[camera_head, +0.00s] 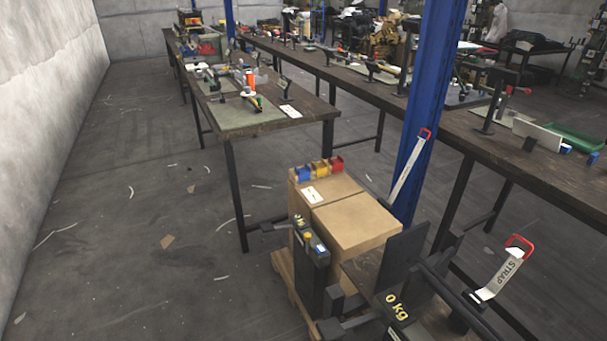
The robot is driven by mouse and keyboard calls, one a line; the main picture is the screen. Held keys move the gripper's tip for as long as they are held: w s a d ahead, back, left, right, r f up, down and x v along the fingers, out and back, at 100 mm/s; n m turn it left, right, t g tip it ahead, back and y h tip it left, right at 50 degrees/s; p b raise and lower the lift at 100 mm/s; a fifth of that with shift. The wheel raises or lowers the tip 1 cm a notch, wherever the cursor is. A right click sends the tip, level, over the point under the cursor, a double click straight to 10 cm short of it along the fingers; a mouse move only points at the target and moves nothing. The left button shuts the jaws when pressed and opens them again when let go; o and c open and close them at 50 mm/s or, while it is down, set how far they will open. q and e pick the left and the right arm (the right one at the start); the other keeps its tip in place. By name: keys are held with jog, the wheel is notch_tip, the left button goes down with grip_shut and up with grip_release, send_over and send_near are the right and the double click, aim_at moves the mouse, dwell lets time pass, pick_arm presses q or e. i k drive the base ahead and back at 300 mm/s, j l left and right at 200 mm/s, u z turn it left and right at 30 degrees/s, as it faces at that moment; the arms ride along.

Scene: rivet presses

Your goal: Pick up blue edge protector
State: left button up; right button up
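A small blue piece (304,174), which looks like the blue edge protector, sits on top of the cardboard boxes at their far left edge. The cardboard boxes (350,222) rest on a low wooden pallet (292,275). Nothing is seen touching the blue piece.
A blue column (430,110) rises behind the boxes. A workbench (270,122) stands beyond; floor at left is mostly clear.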

aim_at(304, 173)
jog(key=z, duration=0.6)
jog(key=i+j+z, duration=0.25)
jog(key=j+z, duration=0.2)
jog(key=j, duration=0.2)
jog(key=i+j+z, duration=0.25)
jog(key=j, duration=0.15)
jog(key=j+z, duration=0.25)
jog(key=k+j, duration=0.05)
jog(key=j, duration=0.05)
